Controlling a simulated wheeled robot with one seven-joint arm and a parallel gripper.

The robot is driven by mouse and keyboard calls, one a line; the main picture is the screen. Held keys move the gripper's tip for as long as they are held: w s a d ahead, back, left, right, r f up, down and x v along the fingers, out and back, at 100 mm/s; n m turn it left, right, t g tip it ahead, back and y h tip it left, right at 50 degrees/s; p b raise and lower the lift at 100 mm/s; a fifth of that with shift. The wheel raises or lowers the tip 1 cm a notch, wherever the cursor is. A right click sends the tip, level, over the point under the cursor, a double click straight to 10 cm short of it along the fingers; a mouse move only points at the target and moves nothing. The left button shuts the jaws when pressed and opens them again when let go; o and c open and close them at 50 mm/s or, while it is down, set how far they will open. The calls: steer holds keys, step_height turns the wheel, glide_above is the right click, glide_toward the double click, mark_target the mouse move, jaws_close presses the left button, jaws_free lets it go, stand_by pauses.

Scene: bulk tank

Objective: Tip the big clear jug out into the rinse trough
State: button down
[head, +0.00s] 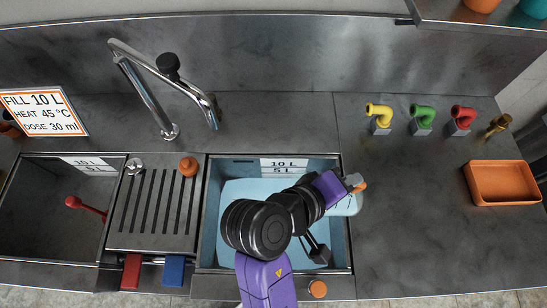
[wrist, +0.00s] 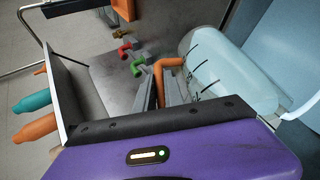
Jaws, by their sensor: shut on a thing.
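The big clear jug (head: 349,206) hangs at the right rim of the water-filled basin (head: 346,242), partly hidden by my arm. In the wrist view the jug (wrist: 232,75) is pale and translucent with dark marks, and its orange handle (wrist: 164,78) lies between my fingers. My gripper (head: 357,184) is shut on that handle; the fingers also show in the wrist view (wrist: 166,93). I cannot tell how far the jug is tilted or how much is in it. The basin holds light blue water and has a 10 L / 5 L label.
An empty-looking basin (head: 50,200) with a red-handled tool (head: 85,208) is at left. A slotted drainboard (head: 150,222) lies between the basins. A tap (head: 160,85) stands behind. Coloured pipe bends (head: 422,115) and an orange tray (head: 502,184) are at right. The right counter is mostly clear.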

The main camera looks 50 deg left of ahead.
steer(key=shift+s+a+n+t+h+b, duration=0.35)
steer(key=shift+s+a+t+b, duration=0.35)
steer(key=shift+b, duration=1.1)
